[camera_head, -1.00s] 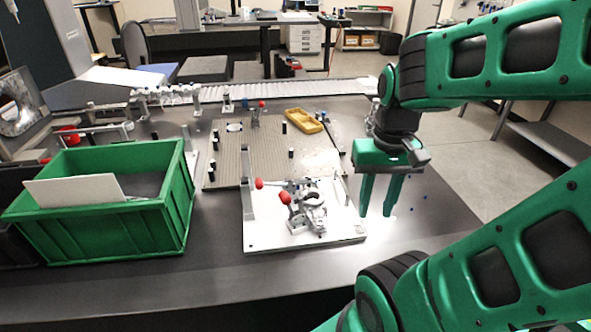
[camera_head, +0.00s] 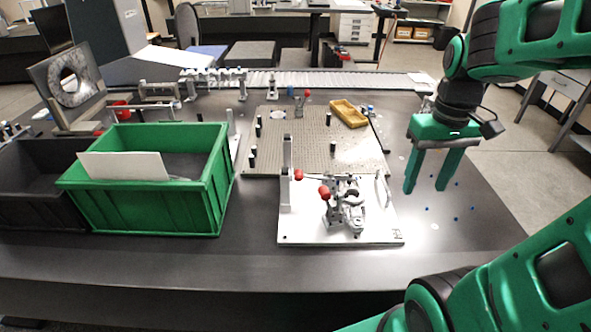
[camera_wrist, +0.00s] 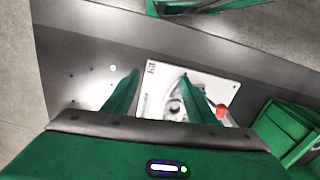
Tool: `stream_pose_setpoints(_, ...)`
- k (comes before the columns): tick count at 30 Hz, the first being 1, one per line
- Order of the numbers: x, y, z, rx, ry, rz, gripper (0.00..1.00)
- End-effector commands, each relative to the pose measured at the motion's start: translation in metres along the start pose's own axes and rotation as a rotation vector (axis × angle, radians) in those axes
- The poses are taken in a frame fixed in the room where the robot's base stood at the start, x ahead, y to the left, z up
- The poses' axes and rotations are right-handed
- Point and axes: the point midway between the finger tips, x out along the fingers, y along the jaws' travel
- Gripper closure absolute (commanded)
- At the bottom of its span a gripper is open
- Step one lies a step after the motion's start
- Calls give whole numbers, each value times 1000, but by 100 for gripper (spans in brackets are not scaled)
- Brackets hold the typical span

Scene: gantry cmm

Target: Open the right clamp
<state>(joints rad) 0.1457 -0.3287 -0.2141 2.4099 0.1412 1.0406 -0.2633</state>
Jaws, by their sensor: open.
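Two toggle clamps stand on a white fixture plate (camera_head: 300,225). Their red knobs show in the head view, one at the left (camera_head: 299,175) and one nearer and to the right (camera_head: 324,191). The clamps' metal bodies (camera_head: 347,206) overlap around a round part, so I cannot tell clearly which lever belongs to which. My gripper (camera_head: 425,189) is open and empty, pointing down, to the right of the plate and apart from the clamps. In the wrist view my gripper (camera_wrist: 160,76) shows spread fingers; a red knob (camera_wrist: 221,111) lies beyond the right finger, which hides part of the clamps.
A green bin (camera_head: 150,215) with a white panel stands left of the plate, beside a black bin (camera_head: 35,205). Behind is a perforated plate (camera_head: 300,140) with black posts and a yellow tray (camera_head: 348,114). The dark table right of the plate is mostly clear.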

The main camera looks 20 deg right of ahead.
Motion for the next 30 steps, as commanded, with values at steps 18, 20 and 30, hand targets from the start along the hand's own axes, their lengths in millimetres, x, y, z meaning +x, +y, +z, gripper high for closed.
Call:
stream_pose_setpoints(18,35,-187,-240,-1223,2,6,48)
stream_pose_setpoints(20,42,-204,-250,-1303,4,4,48)
stream_pose_setpoints(30,63,-239,-269,-1470,7,-3,48)
